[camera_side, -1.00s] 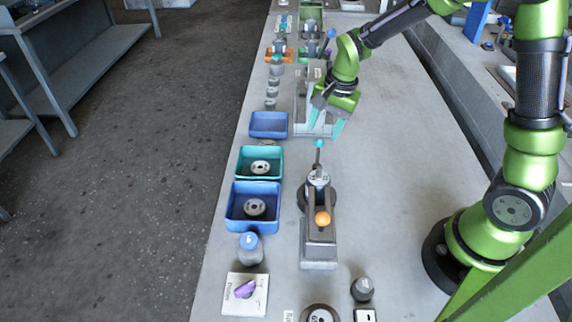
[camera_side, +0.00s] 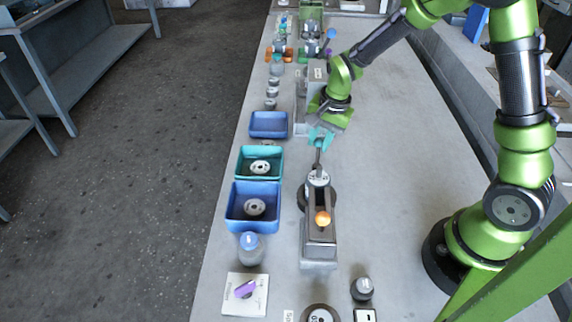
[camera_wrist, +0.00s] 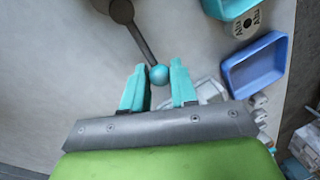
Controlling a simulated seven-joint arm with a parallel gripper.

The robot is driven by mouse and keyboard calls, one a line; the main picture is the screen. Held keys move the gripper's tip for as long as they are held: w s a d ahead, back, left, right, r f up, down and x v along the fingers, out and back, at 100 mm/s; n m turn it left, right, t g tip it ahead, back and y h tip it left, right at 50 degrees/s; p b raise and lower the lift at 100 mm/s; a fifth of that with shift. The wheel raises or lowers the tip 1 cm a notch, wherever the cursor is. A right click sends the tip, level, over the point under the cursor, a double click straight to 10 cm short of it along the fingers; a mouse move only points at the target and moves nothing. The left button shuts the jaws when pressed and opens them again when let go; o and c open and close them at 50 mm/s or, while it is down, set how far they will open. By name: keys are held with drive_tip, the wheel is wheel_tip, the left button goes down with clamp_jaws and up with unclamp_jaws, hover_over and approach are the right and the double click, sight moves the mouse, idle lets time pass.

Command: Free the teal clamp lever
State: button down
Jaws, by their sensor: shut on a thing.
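The teal clamp lever is a dark rod with a teal ball knob (camera_wrist: 159,75) at its end. In the side view its rod (camera_side: 318,158) rises from the grey clamp fixture (camera_side: 318,255), which also carries an orange ball (camera_side: 322,218). My gripper (camera_side: 321,137) has teal fingers and reaches the lever's top end from behind. In the wrist view my gripper (camera_wrist: 159,82) has one finger on each side of the knob, shut on it. In the side view the fingers mostly hide the knob.
A blue tray (camera_side: 268,125), a teal tray (camera_side: 241,163) and another blue tray (camera_side: 231,210) stand left of the fixture. A grey-blue bottle (camera_side: 250,248) and a card with a purple piece (camera_side: 245,290) lie nearer the front.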

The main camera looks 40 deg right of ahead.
idle(0.4)
drive_tip(key=s+m, duration=0.1)
drive_tip(key=m, duration=0.1)
drive_tip(key=s+d+m, duration=0.1)
drive_tip(key=m, duration=0.1)
drive_tip(key=shift+h, duration=0.3)
drive_tip(key=s+m, duration=0.2)
drive_tip(key=m, duration=0.1)
drive_tip(key=shift+s+d+m+h, duration=0.1)
drive_tip(key=shift+d+m+h, duration=0.05)
drive_tip(key=shift+m+h, duration=0.2)
drive_tip(key=m, duration=0.1)
drive_tip(key=s+m, duration=0.1)
drive_tip(key=m, duration=0.1)
drive_tip(key=s+m, duration=0.1)
drive_tip(key=shift+s+a+h, duration=0.25)
drive_tip(key=shift+a+h, duration=0.05)
drive_tip(key=shift+h, duration=0.05)
drive_tip(key=shift+s+a+m+g+h, duration=0.25)
drive_tip(key=shift+s+m, duration=0.25)
drive_tip(key=shift+m, duration=0.6)
drive_tip(key=shift+s+a+m+g+h, duration=0.15)
drive_tip(key=shift+s+a+m, duration=0.25)
drive_tip(key=shift+m, duration=0.65)
drive_tip(key=shift+s, duration=0.1)
drive_tip(key=c, duration=0.9)
unclamp_jaws()
drive_tip(key=shift+r, duration=0.1)
drive_tip(key=v, duration=1.6)
drive_tip(key=shift+r, duration=0.35)
